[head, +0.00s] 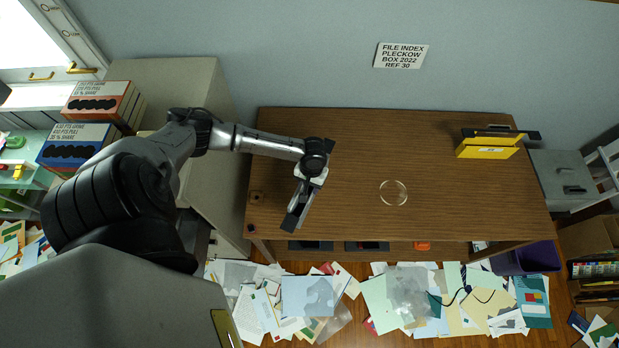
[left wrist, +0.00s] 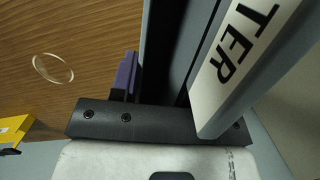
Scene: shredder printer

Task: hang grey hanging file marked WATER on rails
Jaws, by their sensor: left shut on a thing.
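My left gripper (head: 308,184) is above the left part of the brown desk in the head view. It is shut on a grey hanging file (head: 295,212), which shows as a narrow dark and grey strip. In the left wrist view the grey file (left wrist: 248,105) is close up, with a white label reading "TER"; the rest of the word is cut off. A yellow hanging file (head: 488,150) is at the desk's far right, by a dark bar (head: 530,135) that may be part of the rails. It also shows in the left wrist view (left wrist: 12,130). The right gripper is out of view.
The desk (head: 340,150) is mostly clear, with a clear round disc (head: 393,192) in the middle. A grey cabinet (head: 185,85) stands left of the desk. Papers (head: 310,297) litter the floor in front. A purple bin (head: 530,258) stands front right.

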